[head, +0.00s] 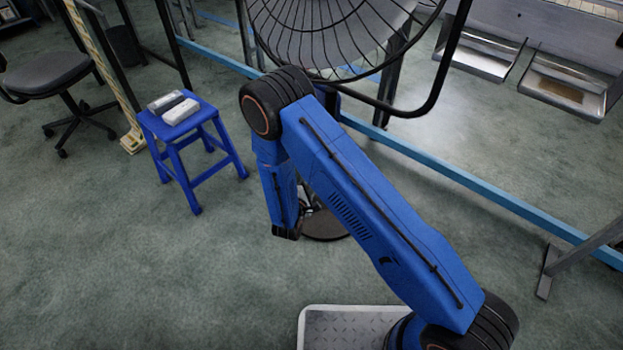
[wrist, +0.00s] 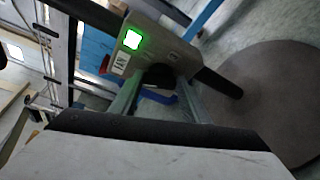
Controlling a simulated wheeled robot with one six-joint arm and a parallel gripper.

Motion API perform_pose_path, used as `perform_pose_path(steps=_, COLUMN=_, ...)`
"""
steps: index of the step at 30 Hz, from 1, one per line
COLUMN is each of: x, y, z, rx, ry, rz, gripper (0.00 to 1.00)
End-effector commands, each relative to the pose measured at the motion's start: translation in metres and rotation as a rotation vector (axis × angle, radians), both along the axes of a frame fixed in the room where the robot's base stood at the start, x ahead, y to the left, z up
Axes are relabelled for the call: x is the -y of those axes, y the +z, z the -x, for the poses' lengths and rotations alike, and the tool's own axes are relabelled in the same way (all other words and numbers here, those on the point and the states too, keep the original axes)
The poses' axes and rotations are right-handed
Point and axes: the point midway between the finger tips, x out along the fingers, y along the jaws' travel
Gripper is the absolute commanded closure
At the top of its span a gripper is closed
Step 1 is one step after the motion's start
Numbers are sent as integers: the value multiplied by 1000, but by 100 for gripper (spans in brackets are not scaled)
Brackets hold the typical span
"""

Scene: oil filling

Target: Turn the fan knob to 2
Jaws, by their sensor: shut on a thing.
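The fan (head: 335,30) stands at the top of the head view, with a black wire cage. Its round base (head: 325,225) shows partly behind my arm and also in the wrist view (wrist: 275,100). In the wrist view the fan's grey control box (wrist: 178,54) sits on the dark, slanting pole, with a lit green square and a small label. My gripper (wrist: 160,84) has its two fingers at the box, shut on the dark knob (wrist: 160,75). The knob is mostly hidden between the fingertips, and its setting cannot be read. My arm hides the gripper in the head view.
A blue stool (head: 183,120) with small grey and white items stands left of my arm. An office chair (head: 55,80) is at the far left. The floor between stool and arm is clear.

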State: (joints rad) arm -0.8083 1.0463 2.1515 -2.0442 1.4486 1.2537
Motion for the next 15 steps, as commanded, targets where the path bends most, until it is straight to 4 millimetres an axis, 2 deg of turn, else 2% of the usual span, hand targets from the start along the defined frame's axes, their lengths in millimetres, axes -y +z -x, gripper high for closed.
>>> perform_pose_path(steps=15, x=2, y=-10, z=2, rx=298, ry=-2, rz=-382, gripper=80)
